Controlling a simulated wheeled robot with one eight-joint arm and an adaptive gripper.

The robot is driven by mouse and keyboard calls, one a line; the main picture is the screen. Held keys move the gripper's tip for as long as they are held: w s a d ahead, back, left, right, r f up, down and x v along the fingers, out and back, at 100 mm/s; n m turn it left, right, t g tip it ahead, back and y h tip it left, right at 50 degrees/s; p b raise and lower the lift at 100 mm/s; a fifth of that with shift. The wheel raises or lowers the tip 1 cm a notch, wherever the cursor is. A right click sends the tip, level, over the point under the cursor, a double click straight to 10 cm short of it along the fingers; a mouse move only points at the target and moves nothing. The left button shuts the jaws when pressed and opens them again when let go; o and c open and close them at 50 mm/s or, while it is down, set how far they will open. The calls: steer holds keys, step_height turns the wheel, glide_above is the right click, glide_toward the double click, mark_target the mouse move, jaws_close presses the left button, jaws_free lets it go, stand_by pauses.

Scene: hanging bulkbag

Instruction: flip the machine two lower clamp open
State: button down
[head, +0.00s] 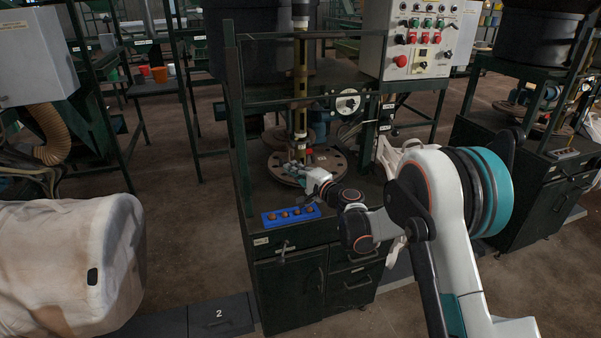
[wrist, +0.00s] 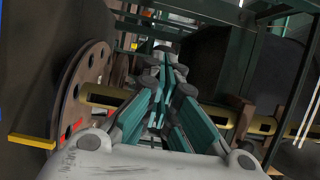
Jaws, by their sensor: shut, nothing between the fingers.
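The machine with the round drilled plate (head: 276,178) stands in the middle of the head view, near a floor plate marked 2 (head: 219,322). A brass-coloured upright rod (head: 301,84) rises over the plate. The lower clamp appears to be the small pale part low on this rod (head: 300,137); whether it is open or shut is too small to tell. My gripper (head: 290,168) is low over the plate, beside the rod's foot. In the wrist view my gripper (wrist: 163,60) is shut and empty, its fingers crossing in front of the rod (wrist: 100,94). The fingers hide the rod's middle.
A blue tray (head: 271,221) with several brown round pieces lies on the bench's front edge. A control box (head: 429,40) with buttons hangs at upper right. Green frame posts (head: 238,130) stand beside the plate. A white bulk bag (head: 60,265) is at left.

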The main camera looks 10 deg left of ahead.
steer(key=shift+s+a+m+t+h, duration=0.2)
steer(key=shift+a+m+t+h, duration=0.35)
steer(key=shift+a, duration=0.4)
steer(key=shift+a, duration=0.15)
steer(key=shift+s, duration=0.1)
